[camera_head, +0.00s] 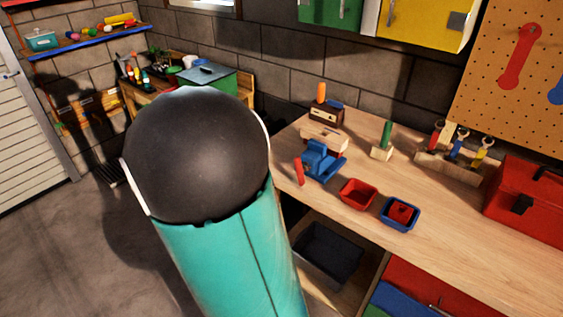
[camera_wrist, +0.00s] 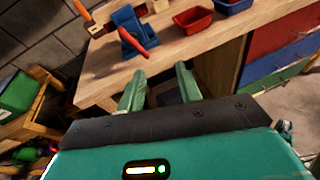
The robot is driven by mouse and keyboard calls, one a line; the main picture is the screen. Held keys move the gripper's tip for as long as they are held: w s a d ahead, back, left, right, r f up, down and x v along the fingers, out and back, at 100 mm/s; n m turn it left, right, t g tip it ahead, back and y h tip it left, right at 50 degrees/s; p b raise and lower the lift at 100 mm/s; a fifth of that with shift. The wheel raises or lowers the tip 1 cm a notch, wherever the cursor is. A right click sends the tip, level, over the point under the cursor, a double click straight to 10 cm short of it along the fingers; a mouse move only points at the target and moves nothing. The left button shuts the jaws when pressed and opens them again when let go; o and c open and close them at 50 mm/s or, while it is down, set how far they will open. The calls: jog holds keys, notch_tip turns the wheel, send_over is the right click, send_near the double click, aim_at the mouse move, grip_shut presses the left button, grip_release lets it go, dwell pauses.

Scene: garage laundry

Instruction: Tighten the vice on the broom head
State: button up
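The blue vice (camera_head: 320,162) stands at the near-left part of the wooden workbench, its red handle (camera_head: 299,171) sticking out in front. A pale wooden block (camera_head: 323,137) sits at the vice's back side; it may be the broom head, but I cannot tell whether the jaws touch it. In the wrist view the vice (camera_wrist: 126,20) and its red handle (camera_wrist: 146,38) are at the top, beyond my fingers. My gripper (camera_wrist: 160,90) has its two green fingers apart with nothing between them, short of the bench edge. In the head view my arm hides the gripper.
The workbench (camera_head: 460,235) also holds a red bin (camera_head: 358,193), a blue bin (camera_head: 399,213), a tool rack (camera_head: 452,165) and a red toolbox (camera_head: 527,205). A dark bin (camera_head: 328,252) sits on a shelf below. Floor is open at left.

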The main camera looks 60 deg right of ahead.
aim_at(299, 168)
jog(key=d+n+h, duration=0.1)
jog(key=d+n, duration=0.1)
jog(key=d, duration=0.4)
jog(key=d+f+n+t+h, duration=0.1)
jog(key=d+n, duration=0.1)
jog(key=d, duration=0.4)
jog(key=d+f+n+t+h, duration=0.1)
jog(key=d+n, duration=0.1)
jog(key=d, duration=0.4)
jog(key=shift+d+f+n+h, duration=0.2)
jog(key=shift+n+h, duration=0.1)
jog(key=shift+h, duration=0.1)
jog(key=shift+r, duration=0.1)
grip_shut()
